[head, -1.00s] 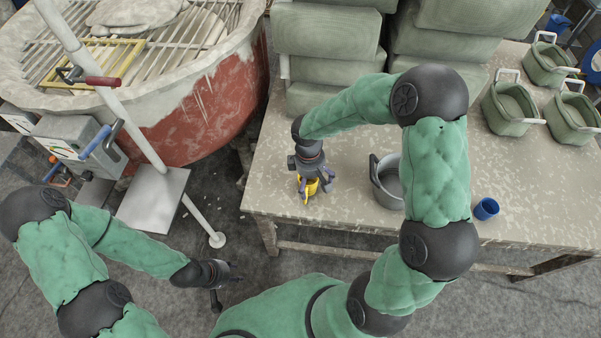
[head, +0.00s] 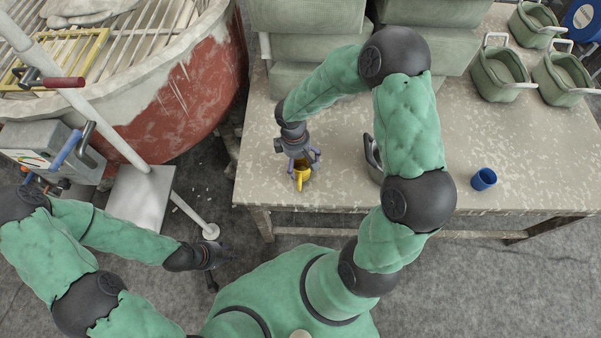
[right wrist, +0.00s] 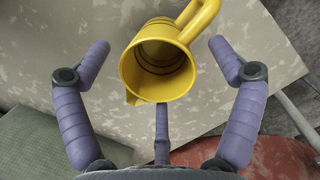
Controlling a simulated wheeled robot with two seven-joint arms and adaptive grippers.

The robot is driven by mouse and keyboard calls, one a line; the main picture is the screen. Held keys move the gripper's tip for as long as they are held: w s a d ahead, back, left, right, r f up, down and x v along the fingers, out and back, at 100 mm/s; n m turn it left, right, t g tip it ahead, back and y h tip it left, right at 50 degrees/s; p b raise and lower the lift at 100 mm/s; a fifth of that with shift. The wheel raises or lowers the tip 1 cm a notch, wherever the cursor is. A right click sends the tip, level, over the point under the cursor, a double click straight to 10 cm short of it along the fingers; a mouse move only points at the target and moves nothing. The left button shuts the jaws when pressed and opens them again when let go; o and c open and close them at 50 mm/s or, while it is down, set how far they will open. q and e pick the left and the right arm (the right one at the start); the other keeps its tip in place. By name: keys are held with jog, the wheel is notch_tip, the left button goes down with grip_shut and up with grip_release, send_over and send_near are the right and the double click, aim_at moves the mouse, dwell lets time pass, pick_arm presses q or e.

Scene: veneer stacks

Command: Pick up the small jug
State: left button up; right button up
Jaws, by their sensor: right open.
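The small jug is yellow, with a handle and a spout. In the head view the jug (head: 301,178) stands on the table near its front left edge, partly hidden by my right gripper (head: 303,160). In the right wrist view the jug (right wrist: 160,62) lies between the spread purple fingers of my right gripper (right wrist: 158,70), its open mouth facing the camera and its handle at the upper right. The fingers are open and appear apart from the jug. My left gripper (head: 222,262) is over the floor at the lower left, away from the table; its fingers are too small to judge.
A grey metal pot (head: 374,160) stands right of the jug, partly behind my right arm. A blue cup (head: 484,179) is farther right. Green stacks (head: 305,30) stand at the back; several green tubs (head: 500,75) are at the back right. The table's front middle is clear.

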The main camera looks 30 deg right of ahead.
aim_at(303, 168)
jog(key=f, duration=0.1)
jog(key=f+b, duration=0.1)
jog(key=f, duration=0.2)
jog(key=shift+s+d+f+b, duration=0.2)
jog(key=shift+s+d+b, duration=0.1)
jog(key=shift+d+b, duration=0.05)
jog(key=c, duration=1.2)
jog(key=shift+c, duration=0.2)
jog(key=shift+r, duration=0.15)
